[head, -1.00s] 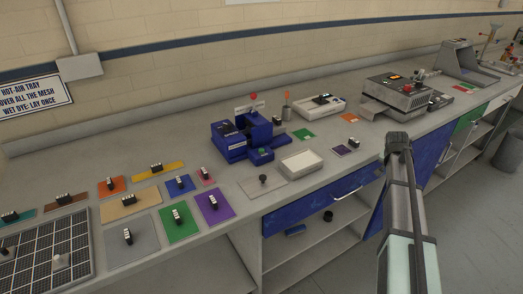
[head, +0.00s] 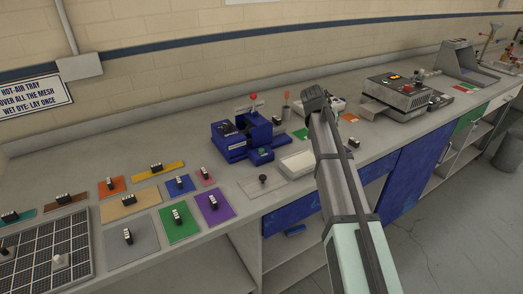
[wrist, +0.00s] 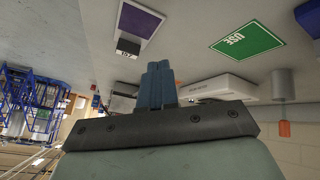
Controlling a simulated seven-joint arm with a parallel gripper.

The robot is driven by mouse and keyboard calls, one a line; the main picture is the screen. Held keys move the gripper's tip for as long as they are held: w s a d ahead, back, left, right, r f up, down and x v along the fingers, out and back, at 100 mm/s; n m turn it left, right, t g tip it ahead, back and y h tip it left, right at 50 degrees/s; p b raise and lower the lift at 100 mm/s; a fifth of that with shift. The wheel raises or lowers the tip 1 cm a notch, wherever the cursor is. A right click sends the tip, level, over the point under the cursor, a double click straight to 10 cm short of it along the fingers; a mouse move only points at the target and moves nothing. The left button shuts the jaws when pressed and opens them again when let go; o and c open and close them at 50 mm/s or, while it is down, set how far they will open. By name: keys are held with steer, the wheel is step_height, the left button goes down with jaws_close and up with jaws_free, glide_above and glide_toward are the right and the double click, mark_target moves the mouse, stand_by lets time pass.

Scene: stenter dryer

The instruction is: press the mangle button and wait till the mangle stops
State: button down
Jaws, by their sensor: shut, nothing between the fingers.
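My gripper (wrist: 160,66) is shut and empty in the wrist view, its fingers side by side. In the head view my arm crosses in front of the bench with its end (head: 316,98) above the back part of the counter; the fingers cannot be made out there. A blue machine (head: 232,142) with a red ball on top (head: 253,96) stands to the left of the gripper. A grey machine (head: 396,92) with an orange-lit panel and a red knob (head: 407,88) stands to the right. No readable label shows which is the mangle, and I cannot tell whether anything is turning.
A white device (wrist: 216,88) lies beyond the fingers. A green card (wrist: 248,38) and a purple card (wrist: 136,20) lie nearby. A grey cup (wrist: 283,86) holds an orange-handled tool.

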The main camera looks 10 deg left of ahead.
steer(key=s+a+r+n, duration=0.1)
steer(key=s+a+r, duration=0.1)
steer(key=a, duration=0.4)
steer(key=s+a+r+n, duration=0.1)
steer(key=s+a, duration=0.1)
steer(key=a, duration=0.3)
step_height(320, 180, up, 4)
steer(key=n+t, duration=0.2)
glide_above(259, 151)
steer(key=shift+r+h, duration=0.15)
steer(key=shift+h, duration=0.25)
steer(key=shift+f, duration=4.45)
steer(key=shift+f, duration=0.15)
steer(key=shift+f, duration=0.25)
